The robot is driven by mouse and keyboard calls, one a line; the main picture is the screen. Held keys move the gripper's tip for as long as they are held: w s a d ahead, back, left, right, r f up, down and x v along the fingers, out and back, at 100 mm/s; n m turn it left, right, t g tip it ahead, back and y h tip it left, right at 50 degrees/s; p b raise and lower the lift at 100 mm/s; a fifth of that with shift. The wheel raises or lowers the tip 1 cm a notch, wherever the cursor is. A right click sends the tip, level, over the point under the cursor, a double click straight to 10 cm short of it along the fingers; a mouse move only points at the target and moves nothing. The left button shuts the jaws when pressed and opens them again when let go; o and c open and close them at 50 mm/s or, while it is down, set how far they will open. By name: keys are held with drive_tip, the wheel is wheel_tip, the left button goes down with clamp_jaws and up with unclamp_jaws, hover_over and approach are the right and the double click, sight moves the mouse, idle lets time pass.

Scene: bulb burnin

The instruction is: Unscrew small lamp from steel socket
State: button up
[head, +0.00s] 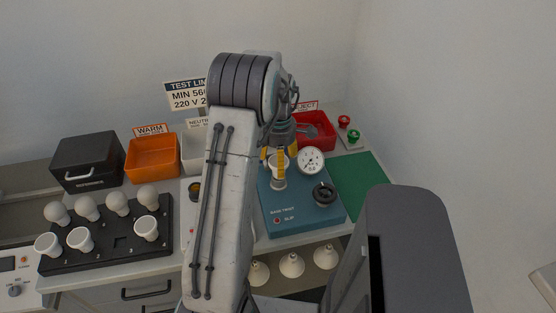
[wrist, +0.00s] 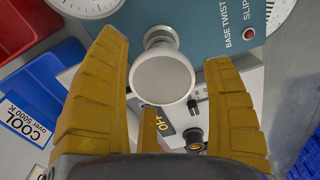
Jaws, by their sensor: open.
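The small lamp (wrist: 161,78) has a round, pale front face and sits in the steel socket (wrist: 160,36) on the teal base twist box. In the head view the white lamp (head: 279,166) stands on the box, partly covered by a yellow finger. My gripper (wrist: 168,52) is open. In the head view my gripper (head: 279,150) is at the lamp, partly hidden by my arm.
The teal box (head: 300,211) carries a gauge (head: 311,160) and a black knob (head: 324,193). A black rack (head: 112,246) with several bulbs stands left. Behind are an orange bin (head: 152,158) and a red bin (head: 318,128). A green mat (head: 358,185) lies clear at right.

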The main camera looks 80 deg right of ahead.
drive_tip(key=m, duration=0.3)
drive_tip(key=shift+s+m, duration=0.1)
drive_tip(key=shift+m, duration=0.3)
drive_tip(key=m, duration=0.4)
drive_tip(key=shift+s, duration=0.1)
drive_tip(key=m, duration=0.9)
drive_tip(key=shift+s, duration=0.1)
drive_tip(key=shift+c, duration=0.5)
